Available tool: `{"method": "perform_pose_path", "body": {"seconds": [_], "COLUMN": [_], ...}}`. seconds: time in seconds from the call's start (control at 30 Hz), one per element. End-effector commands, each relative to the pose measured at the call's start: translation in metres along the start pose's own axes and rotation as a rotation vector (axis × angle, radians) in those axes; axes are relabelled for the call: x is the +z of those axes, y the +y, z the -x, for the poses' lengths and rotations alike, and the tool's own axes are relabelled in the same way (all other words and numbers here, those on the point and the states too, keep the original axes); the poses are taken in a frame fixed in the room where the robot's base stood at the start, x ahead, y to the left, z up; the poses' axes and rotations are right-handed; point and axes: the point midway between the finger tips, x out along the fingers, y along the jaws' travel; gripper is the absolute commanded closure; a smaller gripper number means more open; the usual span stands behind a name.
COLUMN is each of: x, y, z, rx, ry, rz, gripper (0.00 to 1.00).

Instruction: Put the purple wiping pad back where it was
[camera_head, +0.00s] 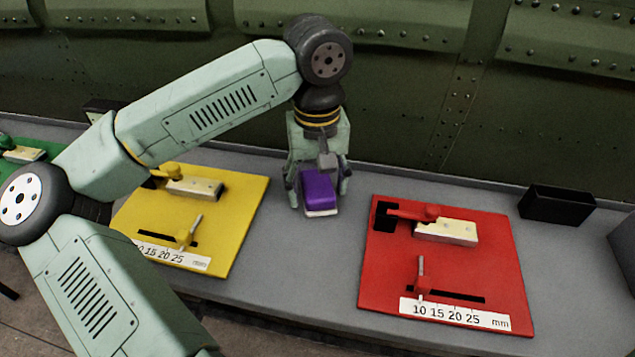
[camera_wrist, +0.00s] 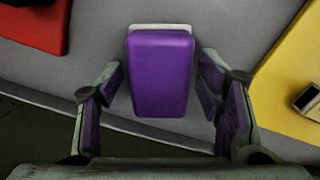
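The purple wiping pad (camera_head: 318,187) has a pale base and is on the grey bench between the yellow and red boards. It fills the middle of the wrist view (camera_wrist: 160,75). My gripper (camera_head: 319,194) points down over the pad, with one finger on each side of it. In the wrist view, my gripper (camera_wrist: 160,82) shows a narrow gap between each finger and the pad, so it looks open and not closed on it. I cannot tell exactly how the pad's underside meets the bench.
A yellow board (camera_head: 232,222) with a clamp and slot lies left of the pad. A red board (camera_head: 385,275) with a similar fixture lies right. A black open box (camera_head: 557,206) stands farther right. The green riveted fuselage wall (camera_head: 420,110) rises behind the bench (camera_head: 300,255).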

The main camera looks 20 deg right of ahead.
Motion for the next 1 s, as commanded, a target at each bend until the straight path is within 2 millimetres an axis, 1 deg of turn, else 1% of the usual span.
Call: {"method": "perform_pose_path", "body": {"seconds": [0.3,0.47,0.57,0.8,0.9,1.0], "x": [0.0,-0.001,-0.001,-0.001,0.0,-0.001], "y": [0.0,0.0,0.001,0.0,0.001,0.0], "z": [0.001,0.009,0.026,0.079,0.098,0.111], "rx": [0.0,-0.001,0.0,0.0,0.0,-0.001], "ry": [0.0,0.001,0.003,0.002,0.002,0.002], "rz": [0.0,0.001,0.001,0.002,0.0,0.001], "gripper": [0.35,0.35,0.35,0.35,0.35,0.35]}}
